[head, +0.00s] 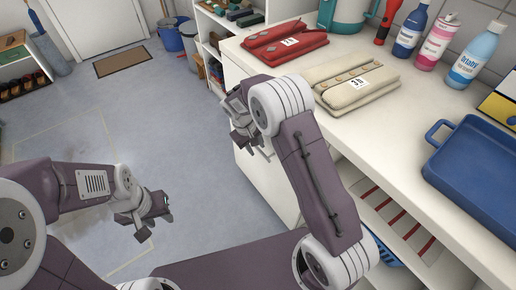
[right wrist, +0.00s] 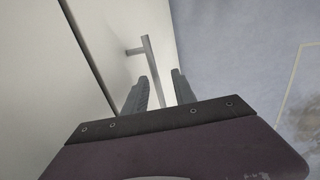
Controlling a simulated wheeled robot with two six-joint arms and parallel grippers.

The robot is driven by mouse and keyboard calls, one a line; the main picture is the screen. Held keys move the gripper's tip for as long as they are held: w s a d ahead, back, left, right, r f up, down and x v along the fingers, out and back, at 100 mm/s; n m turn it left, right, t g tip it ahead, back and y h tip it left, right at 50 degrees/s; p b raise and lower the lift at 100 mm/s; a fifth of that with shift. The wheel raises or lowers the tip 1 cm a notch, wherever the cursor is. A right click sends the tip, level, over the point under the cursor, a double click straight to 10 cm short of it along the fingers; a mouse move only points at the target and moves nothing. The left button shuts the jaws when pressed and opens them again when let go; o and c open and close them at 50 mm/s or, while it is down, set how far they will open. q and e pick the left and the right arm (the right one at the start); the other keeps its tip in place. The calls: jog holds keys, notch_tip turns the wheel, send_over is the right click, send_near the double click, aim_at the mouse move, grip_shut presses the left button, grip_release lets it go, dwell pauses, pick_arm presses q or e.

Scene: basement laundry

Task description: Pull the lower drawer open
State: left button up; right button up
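A grey bar handle (right wrist: 151,66) stands off a pale drawer front (right wrist: 125,25) in the right wrist view. My right gripper (right wrist: 160,74) is open, its fingers on either side of the bar's near end. The left finger looks very close to the bar; I cannot tell if they touch. In the head view my right gripper (head: 243,122) is beside the white cabinet front (head: 262,182); the handle is hidden there, and I cannot tell from the wrist view which drawer it belongs to. My left gripper (head: 146,214) is open and empty over the floor.
The counter (head: 370,122) above the cabinet holds a red pouch (head: 285,43), a beige pouch (head: 354,82), several bottles and a blue tray (head: 480,170). Open shelves lie below it at right. The grey-blue floor (head: 190,130) left of the cabinet is clear.

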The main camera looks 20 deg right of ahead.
jog(key=shift+w+d+f, duration=0.15)
jog(key=shift+d+f, duration=0.1)
jog(key=shift+d, duration=0.25)
jog(key=shift+f+b, duration=0.35)
grip_shut()
dwell(0.8)
